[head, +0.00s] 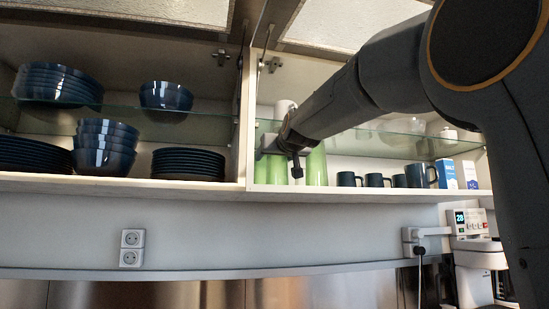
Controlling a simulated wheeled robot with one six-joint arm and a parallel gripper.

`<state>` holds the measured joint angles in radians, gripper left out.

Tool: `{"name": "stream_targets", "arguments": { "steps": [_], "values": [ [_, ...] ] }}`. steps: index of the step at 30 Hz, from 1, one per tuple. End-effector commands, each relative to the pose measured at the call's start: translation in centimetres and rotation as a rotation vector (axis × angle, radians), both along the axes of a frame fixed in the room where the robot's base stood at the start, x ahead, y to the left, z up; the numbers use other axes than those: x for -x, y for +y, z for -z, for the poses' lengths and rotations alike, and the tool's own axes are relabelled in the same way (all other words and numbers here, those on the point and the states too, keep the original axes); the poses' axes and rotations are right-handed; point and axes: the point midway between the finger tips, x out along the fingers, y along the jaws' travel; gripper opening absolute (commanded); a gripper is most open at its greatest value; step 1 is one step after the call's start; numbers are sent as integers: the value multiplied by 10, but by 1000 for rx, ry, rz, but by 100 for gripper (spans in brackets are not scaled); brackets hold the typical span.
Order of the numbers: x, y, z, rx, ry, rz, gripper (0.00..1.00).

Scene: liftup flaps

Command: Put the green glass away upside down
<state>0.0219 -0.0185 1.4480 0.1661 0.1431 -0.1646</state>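Tall light-green glasses (317,167) stand at the left end of the bottom shelf of the right cabinet (350,190), beside the divider. More green shows to the left, partly behind my gripper (283,155). My gripper reaches in from the right, in front of these glasses, just below the glass shelf. Its fingers are small and dark against the green. I cannot tell whether it holds a glass, how far apart the fingers are, or which way up the glasses stand.
Dark mugs (375,180) and small cartons (446,174) stand to the right on the same shelf. The left cabinet holds dark bowls (104,148) and plates (188,164). A glass shelf (205,125) crosses both cabinets. The flaps (165,10) are raised. A coffee machine (475,262) stands below right.

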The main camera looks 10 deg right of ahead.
Motion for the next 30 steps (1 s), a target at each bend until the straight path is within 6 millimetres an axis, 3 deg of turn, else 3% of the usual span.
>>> {"name": "stream_targets", "arguments": {
  "steps": [5,21,30],
  "values": [
    [0,0,-4,0,0,0,64],
    [95,0,-2,0,-2,1,64],
    [119,-1,-2,0,0,1,64]
  ]
}}
